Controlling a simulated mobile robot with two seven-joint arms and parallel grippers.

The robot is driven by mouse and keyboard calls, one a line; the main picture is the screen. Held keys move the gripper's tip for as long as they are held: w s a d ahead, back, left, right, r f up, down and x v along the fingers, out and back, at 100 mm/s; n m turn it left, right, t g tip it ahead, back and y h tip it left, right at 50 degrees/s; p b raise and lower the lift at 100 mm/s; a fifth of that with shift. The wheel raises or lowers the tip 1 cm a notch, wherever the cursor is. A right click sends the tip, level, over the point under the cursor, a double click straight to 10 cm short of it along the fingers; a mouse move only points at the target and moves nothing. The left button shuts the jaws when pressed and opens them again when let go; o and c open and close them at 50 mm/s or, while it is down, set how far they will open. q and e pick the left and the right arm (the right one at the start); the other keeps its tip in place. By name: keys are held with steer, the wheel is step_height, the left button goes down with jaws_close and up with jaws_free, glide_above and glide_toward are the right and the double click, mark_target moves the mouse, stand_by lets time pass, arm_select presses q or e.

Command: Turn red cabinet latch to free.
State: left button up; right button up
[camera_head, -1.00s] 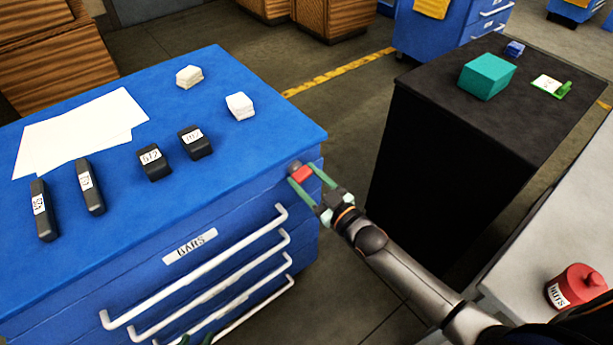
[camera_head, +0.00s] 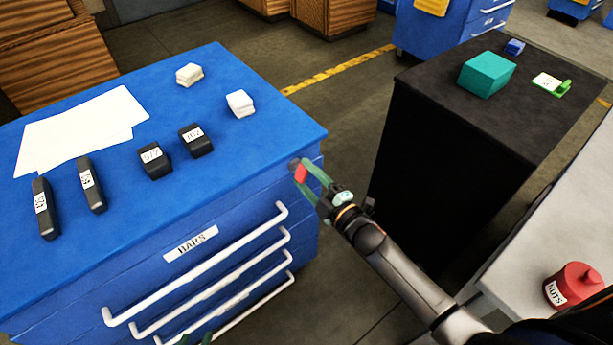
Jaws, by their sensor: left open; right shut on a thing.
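The red cabinet latch (camera_head: 300,173) is small and sits at the upper right corner of the blue cabinet's (camera_head: 250,195) drawer front, just under the top edge. My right gripper (camera_head: 305,172) has its green fingers closed on the latch, which is partly hidden between them. The latch and the fingers are tilted, with the latch's long side now steep. My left gripper (camera_head: 203,340) shows only as green fingertips at the bottom edge, below the drawer handles and apart from the latch; most of it is out of view.
White drawer handles (camera_head: 205,265) stick out of the cabinet front. Black bars, white blocks and paper lie on its top. A black cabinet (camera_head: 440,160) with a teal box (camera_head: 487,74) stands to the right. A red nuts can (camera_head: 572,285) stands on a grey table.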

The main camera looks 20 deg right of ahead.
steer(key=shift+f+n, duration=0.1)
steer(key=shift+n, duration=1.1)
steer(key=shift+n+b, duration=0.45)
steer(key=shift+n, duration=0.35)
arm_select(q)
steer(key=shift+w+d+f, duration=0.15)
steer(key=shift+w+d, duration=0.1)
steer(key=shift+d, duration=0.25)
arm_select(e)
steer(key=shift+n, duration=0.3)
steer(key=o, duration=1.4)
arm_select(q)
steer(key=shift+a, duration=0.1)
steer(key=shift+f, duration=0.2)
arm_select(e)
steer(key=v, duration=1.2)
steer(key=shift+s+d, duration=0.1)
steer(key=shift+s, duration=0.15)
